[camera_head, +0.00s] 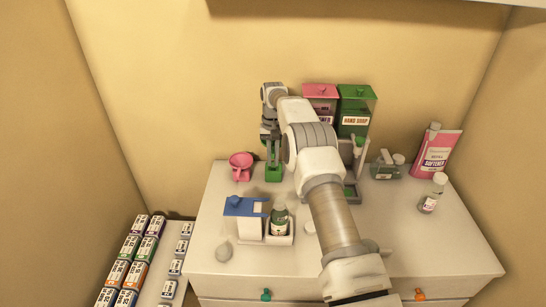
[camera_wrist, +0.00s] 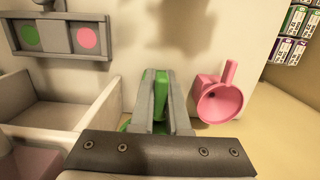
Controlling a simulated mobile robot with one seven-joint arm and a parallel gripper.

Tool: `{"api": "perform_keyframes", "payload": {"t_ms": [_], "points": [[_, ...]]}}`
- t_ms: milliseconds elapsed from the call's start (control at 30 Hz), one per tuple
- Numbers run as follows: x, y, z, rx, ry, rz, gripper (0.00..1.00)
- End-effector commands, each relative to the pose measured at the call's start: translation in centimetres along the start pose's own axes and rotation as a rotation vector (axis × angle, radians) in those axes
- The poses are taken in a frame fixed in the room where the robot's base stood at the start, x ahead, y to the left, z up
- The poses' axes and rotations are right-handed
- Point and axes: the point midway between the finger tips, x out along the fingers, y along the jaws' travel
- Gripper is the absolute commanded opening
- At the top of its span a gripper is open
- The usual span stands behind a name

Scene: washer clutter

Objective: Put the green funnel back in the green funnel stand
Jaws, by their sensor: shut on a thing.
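My gripper (camera_head: 271,138) reaches down over the back left of the white cabinet top. It is shut on a green thing, which looks like the green funnel (camera_head: 273,173). In the wrist view a strip of the green funnel (camera_wrist: 161,82) shows between the two grey fingers; the rest is mostly hidden. A grey panel with a green and a pink disc (camera_wrist: 62,37) is at upper left there and may be part of a funnel stand, but I cannot tell. A grey frame with a green part (camera_head: 351,191) is partly behind my arm.
Pink (camera_head: 319,93) and green-lidded (camera_head: 356,111) dispensers stand behind. Bottles crowd the right; the front right is clear.

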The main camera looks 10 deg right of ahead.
Motion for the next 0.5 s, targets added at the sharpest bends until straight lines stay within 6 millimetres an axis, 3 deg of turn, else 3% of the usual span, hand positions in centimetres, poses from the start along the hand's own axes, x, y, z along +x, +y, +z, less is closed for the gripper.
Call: {"api": "perform_keyframes", "payload": {"t_ms": [500], "points": [[3.4, 0.0, -0.3, 0.000, -0.001, 0.000, 0.00]]}}
